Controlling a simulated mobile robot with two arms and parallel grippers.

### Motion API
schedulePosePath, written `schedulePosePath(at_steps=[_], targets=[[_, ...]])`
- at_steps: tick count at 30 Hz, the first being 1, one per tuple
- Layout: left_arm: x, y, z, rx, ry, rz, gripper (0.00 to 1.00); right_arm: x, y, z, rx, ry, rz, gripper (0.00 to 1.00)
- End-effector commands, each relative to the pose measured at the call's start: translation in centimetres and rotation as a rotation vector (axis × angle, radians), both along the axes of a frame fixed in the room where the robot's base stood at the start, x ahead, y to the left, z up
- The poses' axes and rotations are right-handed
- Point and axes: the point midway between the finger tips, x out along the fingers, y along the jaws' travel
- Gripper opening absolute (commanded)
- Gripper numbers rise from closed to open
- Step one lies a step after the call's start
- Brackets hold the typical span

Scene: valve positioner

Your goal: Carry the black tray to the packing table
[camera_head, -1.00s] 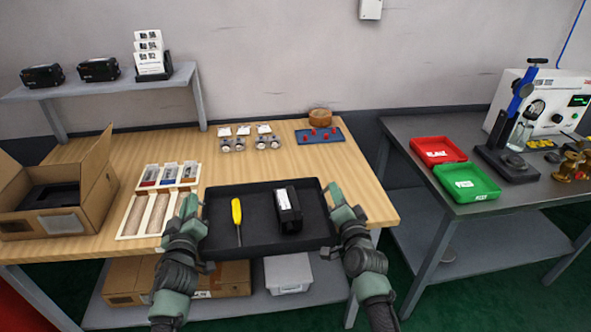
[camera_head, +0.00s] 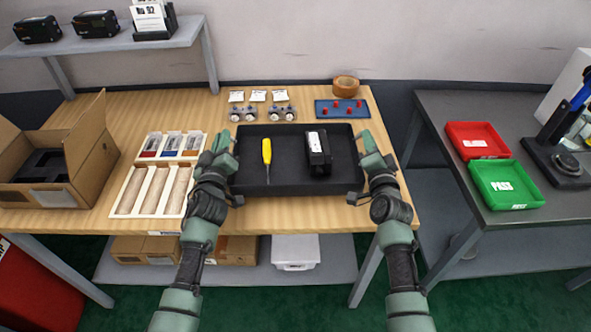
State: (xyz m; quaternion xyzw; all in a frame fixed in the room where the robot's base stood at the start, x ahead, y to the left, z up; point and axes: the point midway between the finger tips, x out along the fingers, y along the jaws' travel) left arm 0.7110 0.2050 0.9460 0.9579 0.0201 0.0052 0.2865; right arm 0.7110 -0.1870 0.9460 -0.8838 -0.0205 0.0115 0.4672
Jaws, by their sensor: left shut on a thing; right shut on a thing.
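The black tray (camera_head: 292,185) is in the middle of the head view, over the front of the wooden packing table (camera_head: 330,217). I cannot tell whether it touches the tabletop. A yellow screwdriver (camera_head: 267,155) and a black valve positioner with a white label (camera_head: 319,152) lie in it. My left gripper (camera_head: 228,160) is shut on the tray's left side. My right gripper (camera_head: 362,160) is shut on its right side. The gripped rims are partly hidden by the fingers.
Left of the tray are a wooden compartment box (camera_head: 130,190) and an open cardboard box (camera_head: 95,160). Behind it are small fittings with cards (camera_head: 262,112), a blue mat with red pieces (camera_head: 342,109) and a tape roll (camera_head: 346,86). Red (camera_head: 477,140) and green (camera_head: 505,183) bins stand on the right-hand bench.

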Motion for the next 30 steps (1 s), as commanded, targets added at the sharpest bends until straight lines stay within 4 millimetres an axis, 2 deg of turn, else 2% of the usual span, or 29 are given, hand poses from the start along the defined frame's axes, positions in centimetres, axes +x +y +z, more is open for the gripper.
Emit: schedulePosePath(at_steps=[1, 11, 30], targets=[[0.0, -0.6, 0.3, -0.001, -0.006, -0.011, 0.00, 0.1, 0.5, 0.4, 0.006, -0.005, 0.007, 0.00], [0.0, -0.6, -0.5, -0.001, -0.007, -0.012, 0.00, 0.1, 0.5, -0.4, 0.006, -0.005, 0.007, 0.00], [0.0, -0.6, -4.2, -0.001, -0.007, -0.012, 0.00, 0.1, 0.5, -4.1, 0.006, -0.006, 0.007, 0.00]])
